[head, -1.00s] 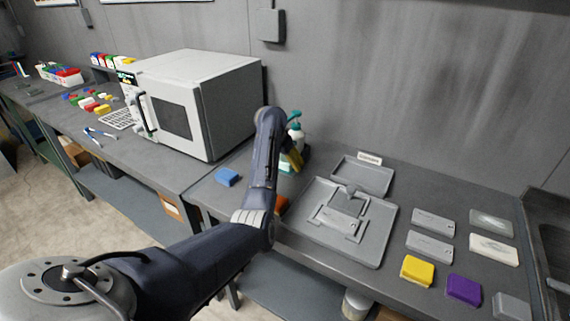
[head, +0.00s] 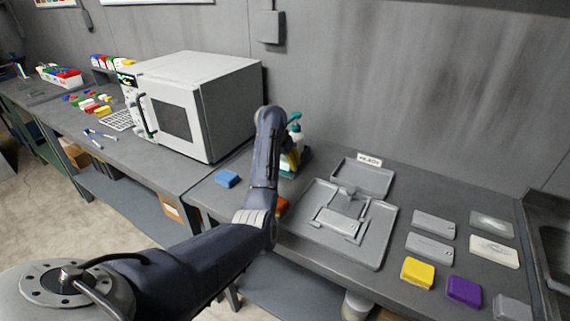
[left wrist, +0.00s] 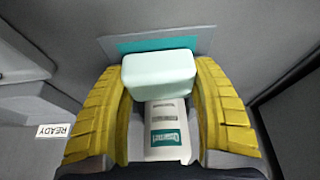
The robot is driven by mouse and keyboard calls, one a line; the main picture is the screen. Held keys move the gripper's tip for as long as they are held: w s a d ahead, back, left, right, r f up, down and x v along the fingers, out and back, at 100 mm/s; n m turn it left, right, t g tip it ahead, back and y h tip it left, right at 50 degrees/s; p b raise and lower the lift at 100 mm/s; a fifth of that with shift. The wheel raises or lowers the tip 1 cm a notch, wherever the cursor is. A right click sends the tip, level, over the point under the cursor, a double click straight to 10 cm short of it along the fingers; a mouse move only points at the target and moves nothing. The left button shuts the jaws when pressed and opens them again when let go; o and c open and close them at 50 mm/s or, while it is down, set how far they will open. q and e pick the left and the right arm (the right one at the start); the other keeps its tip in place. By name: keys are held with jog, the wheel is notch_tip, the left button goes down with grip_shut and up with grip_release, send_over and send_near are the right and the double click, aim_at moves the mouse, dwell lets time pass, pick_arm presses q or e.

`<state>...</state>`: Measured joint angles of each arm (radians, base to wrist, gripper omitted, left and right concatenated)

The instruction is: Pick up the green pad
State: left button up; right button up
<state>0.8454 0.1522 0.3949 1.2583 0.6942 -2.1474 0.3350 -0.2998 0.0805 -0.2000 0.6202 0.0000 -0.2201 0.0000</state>
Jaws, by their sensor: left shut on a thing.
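My left gripper (left wrist: 160,73) is shut on a pale mint-green block, the green pad (left wrist: 160,68), with a yellow finger against each side in the left wrist view. Behind the pad, a teal patch (left wrist: 135,45) shows on a grey plate. In the head view, my left forearm hides most of the gripper and the pad. My right gripper is in neither view.
A white bottle with a teal label (left wrist: 165,130) stands close to the fingers. A READY sign (head: 370,160) and grey trays (head: 385,235) lie to the right. Yellow (head: 418,273) and purple (head: 463,291) pads are further right. A white oven (head: 195,105) stands left.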

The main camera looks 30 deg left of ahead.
pick_arm(q)
jog(key=shift+a+r, duration=0.1)
jog(key=shift+r, duration=0.35)
jog(key=s+a, duration=0.1)
jog(key=a, duration=0.4)
jog(key=s+a, duration=0.2)
jog(key=a, duration=0.4)
jog(key=s+a, duration=0.2)
jog(key=a, duration=0.4)
